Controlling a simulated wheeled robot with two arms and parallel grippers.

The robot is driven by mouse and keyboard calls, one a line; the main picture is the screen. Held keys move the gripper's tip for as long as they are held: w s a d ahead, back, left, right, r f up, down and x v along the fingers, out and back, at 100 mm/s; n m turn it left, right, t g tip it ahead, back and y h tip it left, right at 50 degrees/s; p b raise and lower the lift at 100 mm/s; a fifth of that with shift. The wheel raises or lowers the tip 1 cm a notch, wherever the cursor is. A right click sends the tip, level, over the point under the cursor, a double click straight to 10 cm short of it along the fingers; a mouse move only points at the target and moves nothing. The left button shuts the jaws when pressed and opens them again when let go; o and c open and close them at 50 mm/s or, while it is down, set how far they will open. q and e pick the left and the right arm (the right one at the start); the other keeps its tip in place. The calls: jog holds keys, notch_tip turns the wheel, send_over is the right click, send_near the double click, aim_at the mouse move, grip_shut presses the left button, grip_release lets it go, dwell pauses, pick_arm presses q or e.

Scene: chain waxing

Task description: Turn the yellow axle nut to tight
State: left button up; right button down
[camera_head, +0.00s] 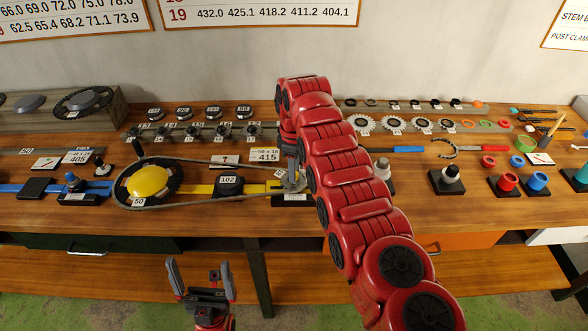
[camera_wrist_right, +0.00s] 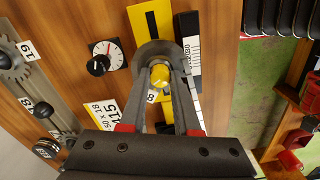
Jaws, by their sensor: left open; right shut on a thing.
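The yellow axle nut (camera_wrist_right: 160,75) shows in the right wrist view, between the fingertips of my right gripper (camera_wrist_right: 162,80). The fingers are closed in on it, and a grey ring-like part curves around it. In the head view my right gripper (camera_head: 290,172) reaches down at the right end of the chain loop (camera_head: 200,203); the nut is hidden or too small to tell there. My left gripper (camera_head: 203,275) is open and empty, in front of the table edge.
A yellow disc (camera_head: 148,182) sits inside the chain's left end. A yellow rail (camera_head: 200,189) carries a black block marked 102 (camera_head: 228,187). A dial with a black knob (camera_wrist_right: 105,57) lies near the nut. Sprockets (camera_head: 395,124) and coloured cups (camera_head: 508,182) stand to the right.

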jog(key=shift+s+f+m, duration=0.1)
jog(key=shift+m, duration=0.5)
dwell(0.7)
jog(key=shift+m+b, duration=0.4)
jog(key=shift+m, duration=2.9)
jog(key=c, duration=0.6)
grip_release()
